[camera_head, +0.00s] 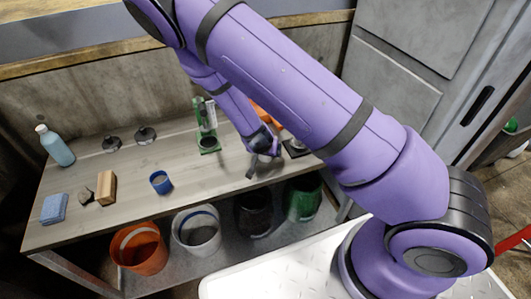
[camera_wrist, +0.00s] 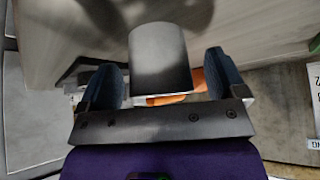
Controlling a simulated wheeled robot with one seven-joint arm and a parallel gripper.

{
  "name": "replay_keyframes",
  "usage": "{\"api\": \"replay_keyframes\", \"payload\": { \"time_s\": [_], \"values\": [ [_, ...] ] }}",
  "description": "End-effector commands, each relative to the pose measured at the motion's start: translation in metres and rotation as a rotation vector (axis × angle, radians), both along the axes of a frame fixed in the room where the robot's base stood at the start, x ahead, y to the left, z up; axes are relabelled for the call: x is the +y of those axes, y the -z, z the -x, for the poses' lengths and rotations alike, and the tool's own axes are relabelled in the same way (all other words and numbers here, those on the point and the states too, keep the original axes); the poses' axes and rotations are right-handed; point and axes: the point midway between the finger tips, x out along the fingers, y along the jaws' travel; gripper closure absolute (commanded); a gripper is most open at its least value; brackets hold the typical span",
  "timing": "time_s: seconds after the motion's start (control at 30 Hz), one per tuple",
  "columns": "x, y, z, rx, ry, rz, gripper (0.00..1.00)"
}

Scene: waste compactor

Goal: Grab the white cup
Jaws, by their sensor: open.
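My gripper (camera_head: 262,164) is low over the right part of the workbench in the head view. In the wrist view my gripper (camera_wrist: 164,76) is open, with one dark blue finger pad on each side. A plain, shaded grey cup-like cylinder (camera_wrist: 160,58) shows between the pads, with small gaps on both sides. It may be the white cup in shadow; its colour does not settle this. In the head view I cannot make out a white cup, and my arm and gripper hide that part of the bench.
The workbench (camera_head: 125,190) holds a blue bottle (camera_head: 56,146), a blue sponge (camera_head: 54,208), a wooden block (camera_head: 106,187), a blue cup (camera_head: 161,182) and a green stand (camera_head: 207,128). An orange thing (camera_head: 266,114) is partly behind my arm. Several buckets, including an orange one (camera_head: 139,250), stand below.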

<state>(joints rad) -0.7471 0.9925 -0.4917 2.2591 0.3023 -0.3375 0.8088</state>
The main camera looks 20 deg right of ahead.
Motion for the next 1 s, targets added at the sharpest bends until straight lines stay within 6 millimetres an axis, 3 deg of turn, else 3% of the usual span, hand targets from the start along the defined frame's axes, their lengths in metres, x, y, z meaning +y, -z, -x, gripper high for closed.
{"api": "replay_keyframes", "payload": {
  "time_s": [0.23,0.5,1.0],
  "values": [
    [-0.0010,0.0034,-0.0015,0.000,0.000,0.000,0.10],
    [-0.0009,0.0032,-0.0015,0.000,-0.001,-0.001,0.64],
    [-0.0044,-0.0056,-0.0084,-0.003,0.001,-0.002,0.65]
  ]
}}
